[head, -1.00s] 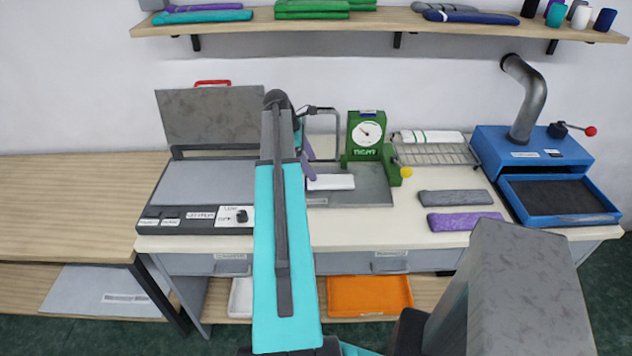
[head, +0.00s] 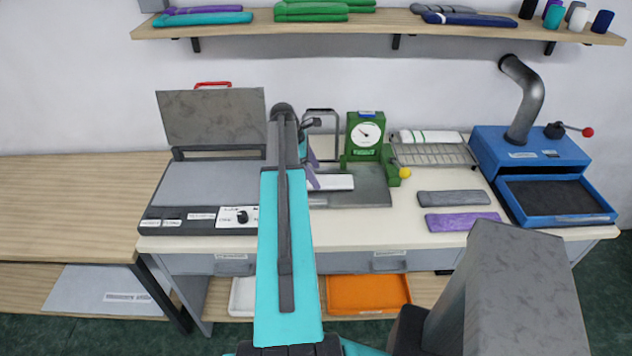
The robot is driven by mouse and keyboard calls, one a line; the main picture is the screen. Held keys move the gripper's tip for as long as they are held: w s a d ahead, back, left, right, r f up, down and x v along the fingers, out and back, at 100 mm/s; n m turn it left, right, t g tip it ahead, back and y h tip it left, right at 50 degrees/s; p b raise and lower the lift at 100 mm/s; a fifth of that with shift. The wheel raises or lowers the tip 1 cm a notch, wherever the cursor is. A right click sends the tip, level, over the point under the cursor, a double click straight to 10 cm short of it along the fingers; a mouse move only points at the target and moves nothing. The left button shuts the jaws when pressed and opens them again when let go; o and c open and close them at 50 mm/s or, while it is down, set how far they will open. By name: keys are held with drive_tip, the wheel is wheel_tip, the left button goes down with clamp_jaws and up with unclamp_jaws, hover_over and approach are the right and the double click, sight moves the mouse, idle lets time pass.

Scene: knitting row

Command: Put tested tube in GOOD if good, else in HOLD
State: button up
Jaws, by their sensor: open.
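A green tester with a round white dial (head: 366,134) stands on a grey plate (head: 372,190) at mid-table. Its front label seems to read "TIGHT". A white flat piece (head: 336,182) lies on the plate's left part, its left end hidden by my arm. I cannot tell whether it is the tested tube. My gripper (head: 312,170) shows only in part behind my turquoise arm: two purple finger parts, apart, beside the white piece's left end. A white bin (head: 242,297) and an orange bin (head: 368,295) stand on the lower shelf. No GOOD or HOLD label is readable.
A flat press (head: 205,183) with raised lid stands left. A wire rack (head: 433,155) holds a white roll with green stripes (head: 428,136). Grey (head: 453,198) and purple (head: 462,222) pieces lie at right, beside a blue machine (head: 530,150). The left table (head: 75,205) is clear.

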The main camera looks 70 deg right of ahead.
drive_tip(key=shift+p+x, duration=0.4)
drive_tip(key=shift+x, duration=0.95)
drive_tip(key=c, duration=1.2)
drive_tip(key=shift+c, duration=0.2)
drive_tip(key=shift+r, duration=0.2)
drive_tip(key=shift+r+b, duration=1)
drive_tip(key=shift+r, duration=0.4)
drive_tip(key=shift+s+a+r, duration=0.15)
drive_tip(key=shift+s+a, duration=0.1)
drive_tip(key=s+a+r+b, duration=0.1)
drive_tip(key=s+a+b, duration=0.3)
drive_tip(key=s+a, duration=0.6)
drive_tip(key=shift+s+a+r+b, duration=0.3)
drive_tip(key=shift+s+a+b, duration=0.05)
drive_tip(key=shift+a, duration=0.1)
